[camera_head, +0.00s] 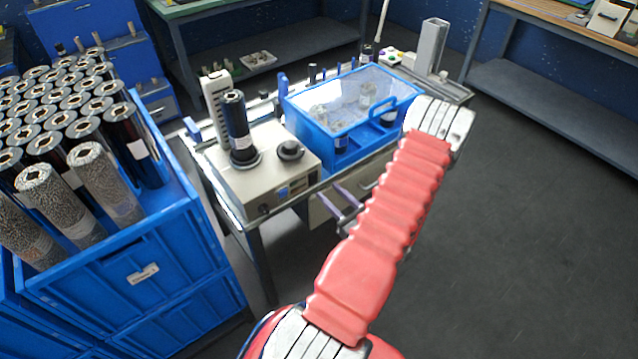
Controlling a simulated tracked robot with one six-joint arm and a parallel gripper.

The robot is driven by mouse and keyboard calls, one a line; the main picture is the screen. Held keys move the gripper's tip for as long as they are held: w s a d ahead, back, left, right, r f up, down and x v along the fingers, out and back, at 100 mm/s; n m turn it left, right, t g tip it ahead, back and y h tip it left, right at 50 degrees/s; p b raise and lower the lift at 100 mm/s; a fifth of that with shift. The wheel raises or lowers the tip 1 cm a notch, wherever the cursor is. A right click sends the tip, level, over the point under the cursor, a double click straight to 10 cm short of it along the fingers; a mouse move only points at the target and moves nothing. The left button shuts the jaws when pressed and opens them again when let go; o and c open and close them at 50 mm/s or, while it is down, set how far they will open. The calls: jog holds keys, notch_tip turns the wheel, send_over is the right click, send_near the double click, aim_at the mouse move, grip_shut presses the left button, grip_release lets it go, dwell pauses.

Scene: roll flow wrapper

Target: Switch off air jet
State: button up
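The flow wrapper (262,205) stands on a metal-framed bench in the middle of the head view. Its beige front housing carries a small panel (297,187) with a dark-blue part and small controls. A round dark knob (264,209) sits low on the front face. No air jet switch can be told apart at this size. My red-sleeved arm crosses in front of the bench. Two parallel purple-grey bars left of it look like my gripper's fingers (340,203). They are apart with nothing seen between them, right of and below the panel. The rest of my gripper is hidden behind the arm.
A dark film roll (237,127) stands upright on the machine, beside a black round knob (290,150). A blue guard with a clear lid (345,92) is behind. A blue crate (150,262) full of rolls stands at left. The floor at right is clear.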

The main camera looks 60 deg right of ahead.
aim_at(314, 178)
jog(key=shift+x, duration=3.2)
grip_shut()
jog(key=shift+f+t, duration=0.15)
jog(key=shift+t, duration=0.15)
jog(key=shift+f+t+h, duration=0.3)
jog(key=shift+t+h, duration=0.3)
jog(key=shift+t, duration=0.4)
grip_release()
